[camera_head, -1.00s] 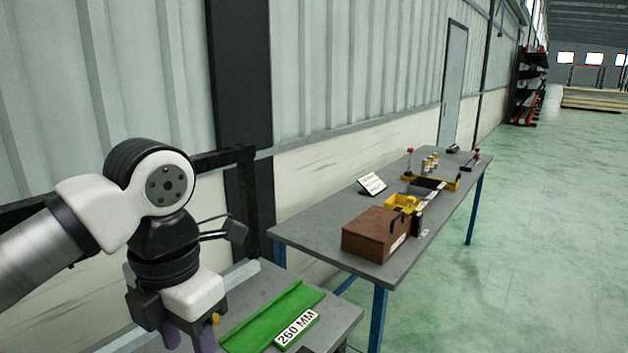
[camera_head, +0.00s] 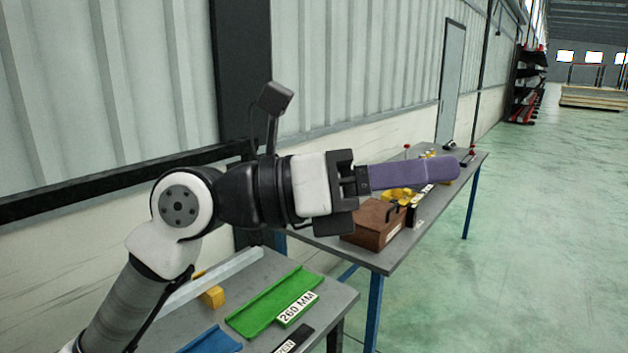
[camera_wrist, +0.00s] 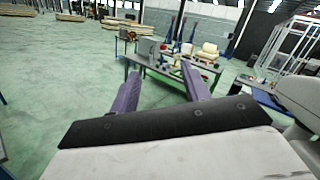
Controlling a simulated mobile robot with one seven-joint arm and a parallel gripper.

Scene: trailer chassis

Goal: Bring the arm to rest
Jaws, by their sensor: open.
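My gripper (camera_head: 452,168) is stretched out level to the right in the head view, its purple fingers pointing right. The fingers overlap in that view and cover part of the far table's items. In the wrist view my gripper (camera_wrist: 160,72) shows two purple fingers spread apart with nothing between them. It is open and empty, held in the air above the tables.
The near table (camera_head: 345,300) bears a green tray (camera_head: 262,305) labelled 260 MM, a blue tray (camera_head: 212,341) and a yellow block (camera_head: 213,297). The far table (camera_head: 375,258) holds a brown box (camera_head: 374,225). Open floor (camera_head: 540,230) lies to the right.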

